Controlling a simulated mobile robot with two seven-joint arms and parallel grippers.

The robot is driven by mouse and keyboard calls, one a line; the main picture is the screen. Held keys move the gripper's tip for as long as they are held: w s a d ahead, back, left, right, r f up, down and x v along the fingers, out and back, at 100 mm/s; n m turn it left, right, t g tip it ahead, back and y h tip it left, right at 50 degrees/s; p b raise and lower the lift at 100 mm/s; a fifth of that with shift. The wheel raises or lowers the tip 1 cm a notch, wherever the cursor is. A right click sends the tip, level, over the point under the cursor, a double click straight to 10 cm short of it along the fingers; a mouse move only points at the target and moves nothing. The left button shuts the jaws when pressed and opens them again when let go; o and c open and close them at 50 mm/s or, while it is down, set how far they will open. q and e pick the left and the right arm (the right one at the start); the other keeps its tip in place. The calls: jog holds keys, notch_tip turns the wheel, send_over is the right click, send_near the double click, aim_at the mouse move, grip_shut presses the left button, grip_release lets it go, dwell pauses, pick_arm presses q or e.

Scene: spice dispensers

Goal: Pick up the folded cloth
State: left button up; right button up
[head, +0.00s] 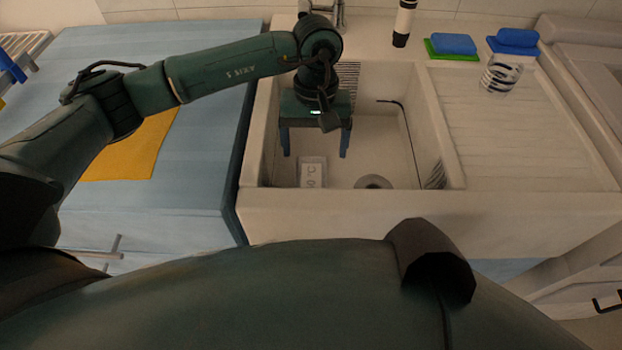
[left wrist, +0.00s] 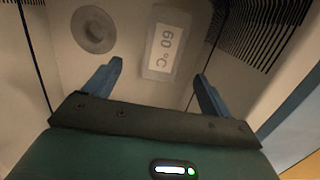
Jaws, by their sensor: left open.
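An orange-yellow cloth (head: 137,150) lies flat on the blue countertop at the left in the head view. My left arm crosses over it and hides part of it; I cannot tell how it is folded. My left gripper (head: 315,150) is well to the right of the cloth, inside the sink, pointing down with its blue fingers apart and nothing between them. In the left wrist view the open gripper (left wrist: 159,70) is above the sink floor, and an orange patch (left wrist: 303,168) shows at the lower right corner. My right gripper is not in view.
The white sink (head: 345,207) has raised walls around the gripper. The drainboard (head: 530,130) is mostly clear.

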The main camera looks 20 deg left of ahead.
aim_at(312, 178)
pick_arm(q)
jog(key=f, duration=0.3)
jog(key=shift+s+f, duration=0.25)
jog(key=shift+f, duration=0.05)
jog(key=f, duration=0.2)
jog(key=s+f+p, duration=0.1)
jog(key=f, duration=0.1)
jog(key=shift+s+a+f, duration=0.1)
jog(key=shift+s+f, duration=0.05)
jog(key=shift+f, duration=0.55)
jog(key=shift+c, duration=0.2)
